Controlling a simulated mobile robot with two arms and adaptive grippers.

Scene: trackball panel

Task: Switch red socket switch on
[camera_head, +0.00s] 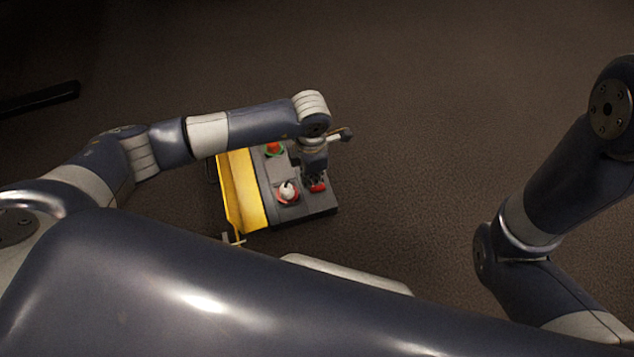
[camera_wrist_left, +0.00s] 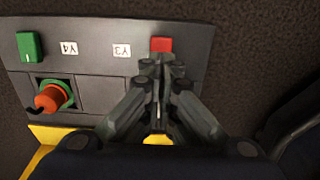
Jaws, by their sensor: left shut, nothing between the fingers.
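The red switch (camera_head: 318,187) sits on the dark grey panel (camera_head: 318,208), near its right side in the head view. In the left wrist view the red switch (camera_wrist_left: 161,45) shows just beyond my fingertips, its lower part partly hidden by them. My left gripper (camera_head: 316,178) is over the panel, pointing down at the red switch, its fingers together and empty. Its fingers (camera_wrist_left: 163,65) also show in the wrist view; whether they touch the switch I cannot tell. My right gripper is out of view.
A green switch (camera_wrist_left: 29,47) and an orange-red plug (camera_wrist_left: 50,98) in a green socket are on the same panel. A white-topped part in a red socket (camera_head: 287,191) sits near the red switch. The panel's yellow side (camera_head: 243,190) faces left. Bare floor surrounds it.

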